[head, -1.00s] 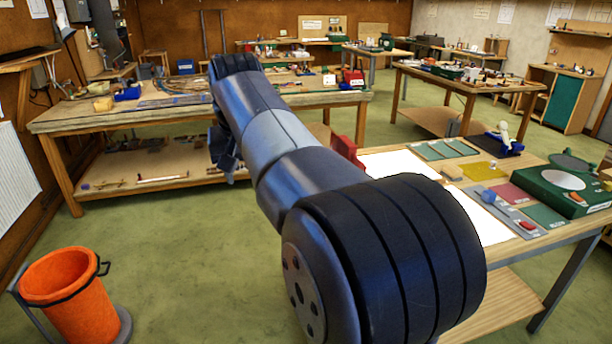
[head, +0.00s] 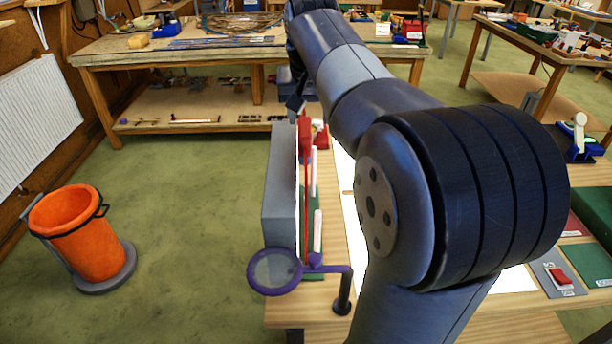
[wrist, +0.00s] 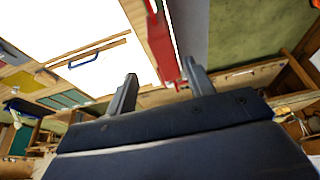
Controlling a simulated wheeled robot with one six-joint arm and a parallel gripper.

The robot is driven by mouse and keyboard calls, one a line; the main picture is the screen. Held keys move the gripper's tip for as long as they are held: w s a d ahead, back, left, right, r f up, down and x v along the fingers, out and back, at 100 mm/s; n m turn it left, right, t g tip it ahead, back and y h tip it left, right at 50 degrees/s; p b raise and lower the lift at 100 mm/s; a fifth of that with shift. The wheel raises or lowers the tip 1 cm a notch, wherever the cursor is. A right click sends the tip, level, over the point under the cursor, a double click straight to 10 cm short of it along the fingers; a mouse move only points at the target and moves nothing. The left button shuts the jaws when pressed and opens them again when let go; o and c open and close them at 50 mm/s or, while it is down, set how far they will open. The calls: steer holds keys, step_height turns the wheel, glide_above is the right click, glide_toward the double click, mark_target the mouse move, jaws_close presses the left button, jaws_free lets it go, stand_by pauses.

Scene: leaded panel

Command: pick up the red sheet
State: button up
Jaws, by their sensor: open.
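The red sheet (head: 573,225) is a dark red flat piece on the bench at the right of the head view. My arm covers part of it, and I cannot make it out in the wrist view. My gripper (wrist: 160,85) shows in the wrist view with its two dark fingers apart and no sheet between them. A red upright object (wrist: 163,48) is seen beyond the gap between the fingers, on the bench's other side from the sheet.
A grey block (head: 278,190), an upright red tool (head: 306,150) and a purple magnifier (head: 275,271) stand along the bench's left edge. Green sheets (head: 586,262) and a grey strip lie at right. An orange bin (head: 75,240) stands on the open green floor.

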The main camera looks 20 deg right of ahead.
steer(key=x, duration=0.3)
steer(key=p+x, duration=0.1)
steer(key=x, duration=0.1)
steer(key=a+x, duration=0.1)
steer(key=x, duration=0.2)
steer(key=shift+w+d+f, duration=0.1)
steer(key=shift+w+f, duration=0.15)
steer(key=shift+f, duration=0.1)
steer(key=shift+c, duration=0.3)
jaws_close()
steer(key=shift+w+r, duration=0.1)
steer(key=shift+r, duration=0.05)
